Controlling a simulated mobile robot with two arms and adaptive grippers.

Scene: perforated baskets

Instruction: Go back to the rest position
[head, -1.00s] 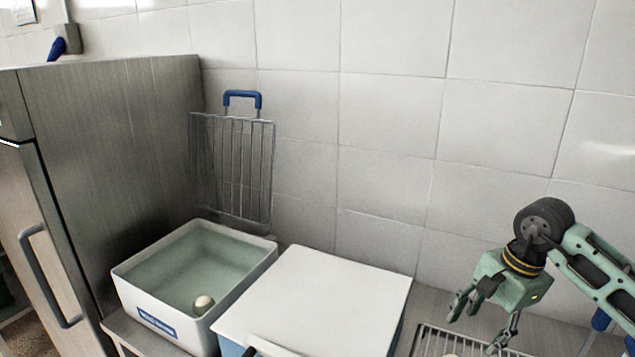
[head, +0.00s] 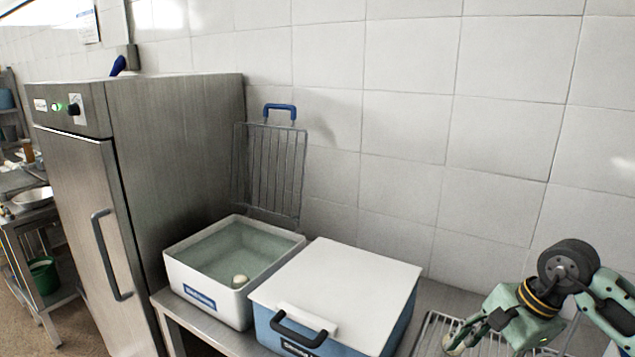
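My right gripper (head: 468,338) is at the lower right of the head view, low over a wire rack (head: 432,335). Its fingers are partly cut off by the frame edge, and a small pale round thing (head: 450,342) shows beside them on the rack. I cannot tell whether the fingers touch it. My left gripper is not in view. A white bin (head: 212,302) holds greenish liquid, with one pale round thing (head: 240,281) in it. A blue box with a white lid (head: 345,290) and a black handle stands between the bin and the rack.
A steel cabinet (head: 180,150) stands at the left of the counter. A wire basket with a blue handle (head: 270,165) leans at the tiled wall behind the bin. A shelf with a white bowl (head: 33,197) and a green bucket (head: 43,275) is at the far left.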

